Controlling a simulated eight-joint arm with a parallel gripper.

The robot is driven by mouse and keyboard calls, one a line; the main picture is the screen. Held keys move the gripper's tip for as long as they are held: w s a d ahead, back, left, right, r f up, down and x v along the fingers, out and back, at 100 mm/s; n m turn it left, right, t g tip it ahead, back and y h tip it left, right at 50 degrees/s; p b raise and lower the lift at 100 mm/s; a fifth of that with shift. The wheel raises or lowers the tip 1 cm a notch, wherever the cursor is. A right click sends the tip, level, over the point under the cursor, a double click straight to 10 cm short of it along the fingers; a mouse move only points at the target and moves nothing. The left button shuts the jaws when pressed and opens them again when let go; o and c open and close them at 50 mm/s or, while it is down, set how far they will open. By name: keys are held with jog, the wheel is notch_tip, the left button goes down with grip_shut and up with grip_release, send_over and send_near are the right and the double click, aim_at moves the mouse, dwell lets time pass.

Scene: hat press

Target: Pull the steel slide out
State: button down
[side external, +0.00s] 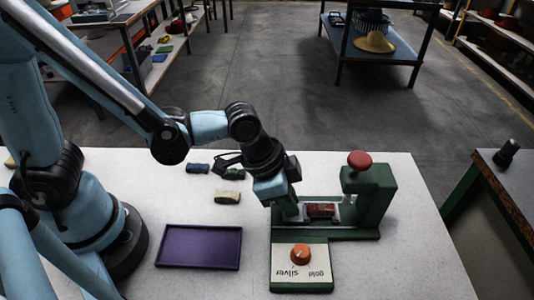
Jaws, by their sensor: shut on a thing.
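The green press (368,200) stands on the white table, with a red knob on top at its right end. The steel slide (334,219) lies low in the press as a pale plate, with a dark red piece (320,209) on it. My gripper (286,209) is down at the left end of the slide and shut on it. My gripper's body hides that end of the slide and the exact contact.
An orange dial (299,254) marked silver and gold is on the press's front plate. An empty purple tray (198,229) lies to the left. Dark blue (197,168), dark green (230,170) and beige (228,197) pieces lie behind it. The table's right front is clear.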

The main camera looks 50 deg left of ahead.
jog(key=shift+s+a, duration=1.35)
jog(key=c, duration=1.1)
grip_release()
jog(key=shift+v, duration=6.05)
jog(key=w+a+n+t+y, duration=0.1)
jog(key=a+n, duration=0.2)
jog(key=a, duration=0.1)
jog(key=w+a+n+t+y, duration=0.1)
jog(key=w+a+n, duration=0.1)
jog(key=a+n, duration=0.1)
jog(key=w+a+n+t+y, duration=0.1)
jog(key=w+a+n+t, duration=0.1)
jog(key=a, duration=0.3)
jog(key=shift+w+a+n, duration=0.1)
jog(key=shift+a+n, duration=0.2)
jog(key=shift+n, duration=0.2)
